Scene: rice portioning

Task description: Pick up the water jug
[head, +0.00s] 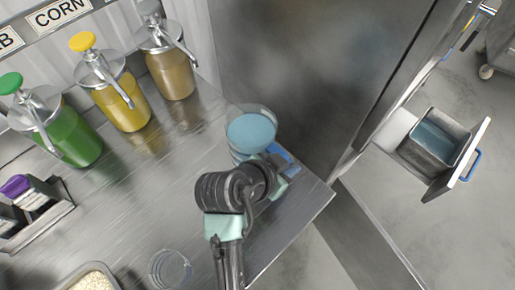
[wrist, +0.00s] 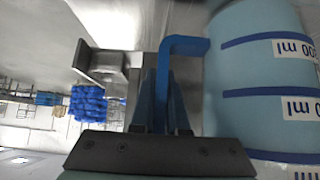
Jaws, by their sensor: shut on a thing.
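The water jug (head: 251,135) is a clear round vessel with blue water in it, blue measuring bands and a blue handle. It is upright at the right end of the steel counter, close to a tall steel panel. My gripper (head: 279,166) is at its handle side. In the wrist view the jug (wrist: 250,60) fills the right side with its "ml" marks, and the dark fingers of my gripper (wrist: 168,105) are shut on the blue handle (wrist: 182,47). Whether the jug's base touches the counter is hidden.
The steel counter (head: 140,190) holds pump jars of green (head: 72,138), yellow (head: 122,103) and amber (head: 172,73) liquid at the back. A clear empty cup (head: 170,269) and a rice tray (head: 92,279) are at the front. An open drawer (head: 437,140) is at the right.

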